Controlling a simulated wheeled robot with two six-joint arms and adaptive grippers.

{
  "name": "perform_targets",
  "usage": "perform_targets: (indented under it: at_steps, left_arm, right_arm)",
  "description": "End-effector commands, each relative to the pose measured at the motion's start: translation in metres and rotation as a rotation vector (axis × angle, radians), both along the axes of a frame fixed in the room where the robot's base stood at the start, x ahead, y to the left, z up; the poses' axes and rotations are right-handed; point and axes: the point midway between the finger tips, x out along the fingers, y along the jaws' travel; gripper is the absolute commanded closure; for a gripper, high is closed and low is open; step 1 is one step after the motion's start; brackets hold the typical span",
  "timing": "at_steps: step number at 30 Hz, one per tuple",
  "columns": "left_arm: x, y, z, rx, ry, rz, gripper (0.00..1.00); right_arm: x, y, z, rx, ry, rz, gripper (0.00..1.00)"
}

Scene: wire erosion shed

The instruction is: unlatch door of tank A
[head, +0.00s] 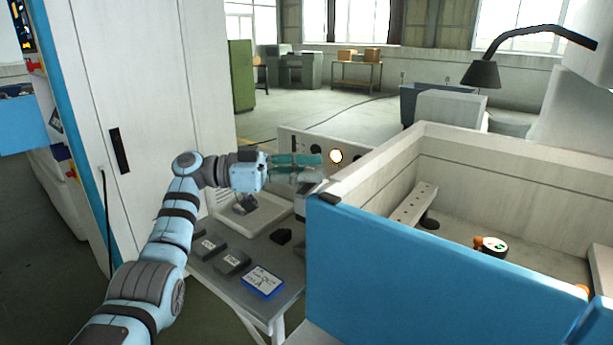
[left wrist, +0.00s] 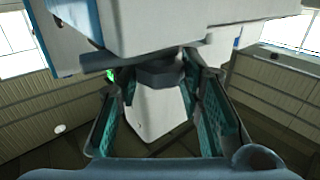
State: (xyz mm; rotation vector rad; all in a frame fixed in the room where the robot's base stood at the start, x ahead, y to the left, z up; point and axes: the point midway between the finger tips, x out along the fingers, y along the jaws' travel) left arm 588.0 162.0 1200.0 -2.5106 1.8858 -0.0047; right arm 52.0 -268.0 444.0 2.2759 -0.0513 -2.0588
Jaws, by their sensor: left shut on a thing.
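The tank (head: 430,140) is a pale-walled open box at the right, with a wide blue door panel (head: 430,275) on its front. My left gripper (head: 318,167), with teal finger pads, is at the tank's near left corner, beside the top of the blue panel. It is shut on a grey latch part there, mostly hidden by the fingers in the head view. In the left wrist view the two fingers stand either side of a dark grey piece (left wrist: 160,72) above a whitish block (left wrist: 158,112). My right gripper is not in view.
A small grey table (head: 225,285) left of the tank bears a white tray (head: 262,222), dark blocks (head: 232,262) and a blue-edged card (head: 263,281). A tall white cabinet (head: 150,90) stands at left. Inside the tank are a perforated bar (head: 414,204) and a round part (head: 494,246).

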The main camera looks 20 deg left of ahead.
Motion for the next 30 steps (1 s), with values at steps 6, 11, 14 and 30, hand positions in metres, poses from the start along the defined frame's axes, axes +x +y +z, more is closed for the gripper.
perform_targets:
  at_steps: [6, 11, 14, 30]
  left_arm:
    - [0.001, -0.0003, -0.0005, 0.0, 0.005, -0.051, 0.94]
    - [0.0013, -0.0001, -0.0013, 0.002, 0.005, -0.066, 0.94]
    - [0.0013, -0.0001, -0.0015, 0.002, 0.005, -0.069, 0.94]
    - [0.0014, 0.0003, -0.0015, 0.002, 0.005, -0.068, 0.45]
  right_arm:
    - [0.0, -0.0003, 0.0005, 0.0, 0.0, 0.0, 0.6]
    - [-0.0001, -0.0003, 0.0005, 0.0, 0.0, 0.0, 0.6]
    - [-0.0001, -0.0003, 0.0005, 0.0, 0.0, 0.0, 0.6]
    - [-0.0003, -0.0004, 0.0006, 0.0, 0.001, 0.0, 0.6]
